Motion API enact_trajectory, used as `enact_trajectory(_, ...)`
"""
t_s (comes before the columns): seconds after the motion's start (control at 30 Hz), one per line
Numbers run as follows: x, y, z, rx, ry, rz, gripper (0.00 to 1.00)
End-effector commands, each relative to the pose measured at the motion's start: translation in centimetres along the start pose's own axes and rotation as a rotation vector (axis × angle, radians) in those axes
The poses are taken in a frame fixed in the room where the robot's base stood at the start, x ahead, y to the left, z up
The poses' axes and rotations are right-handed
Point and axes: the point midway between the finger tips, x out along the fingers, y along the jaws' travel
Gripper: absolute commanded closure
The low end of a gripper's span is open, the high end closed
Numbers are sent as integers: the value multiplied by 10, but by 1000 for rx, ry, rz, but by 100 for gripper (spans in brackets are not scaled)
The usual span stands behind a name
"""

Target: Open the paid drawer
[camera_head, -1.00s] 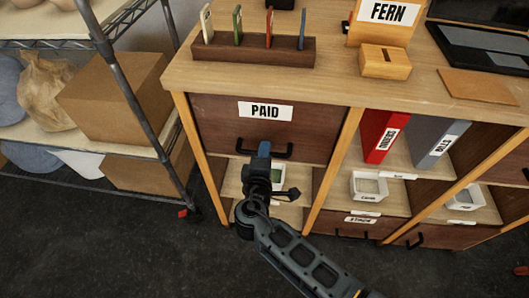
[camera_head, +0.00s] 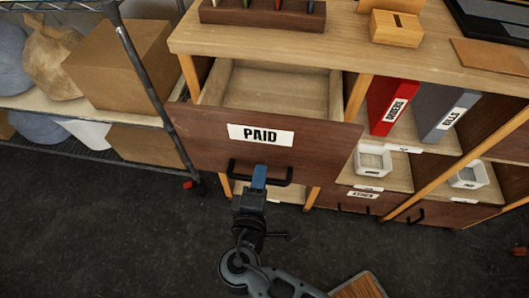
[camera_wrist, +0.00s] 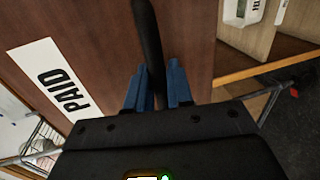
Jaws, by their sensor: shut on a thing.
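The paid drawer (camera_head: 230,152) has a dark wood front with a white PAID label (camera_head: 261,134) and a black bar handle (camera_head: 284,181). It stands pulled well out of the cabinet, and its pale inside (camera_head: 270,88) shows and looks empty. My gripper (camera_head: 259,177) is shut on the handle near its middle. In the wrist view the blue fingers of my gripper (camera_wrist: 158,88) sit on either side of the black handle (camera_wrist: 149,45), with the PAID label (camera_wrist: 55,85) to the left.
A metal shelf rack with a cardboard box (camera_head: 120,65) stands close on the left. Red (camera_head: 392,106) and grey (camera_head: 444,112) binders and white bins (camera_head: 373,161) fill the shelves to the right. A wooden block (camera_head: 396,27) sits on the top.

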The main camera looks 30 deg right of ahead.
Motion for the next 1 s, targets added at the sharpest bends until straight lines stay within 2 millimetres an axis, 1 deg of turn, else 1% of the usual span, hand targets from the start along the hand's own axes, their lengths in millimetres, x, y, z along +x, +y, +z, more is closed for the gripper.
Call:
enact_trajectory(0.03, -13, -4, 0, -2, 4, -2, 100)
enact_trajectory(0.1, -28, -8, 0, -3, 3, -3, 100)
enact_trajectory(0.2, -44, -11, 0, -2, 1, -2, 100)
enact_trajectory(0.3, -55, -12, 0, -1, 0, -2, 100)
enact_trajectory(0.5, -65, -14, 0, 0, -1, -1, 100)
enact_trajectory(0.83, -66, -14, 0, -1, -1, -1, 100)
enact_trajectory(0.87, -66, -14, 0, -1, -1, -1, 76)
enact_trajectory(1.0, -65, -14, 0, -1, -1, -1, 63)
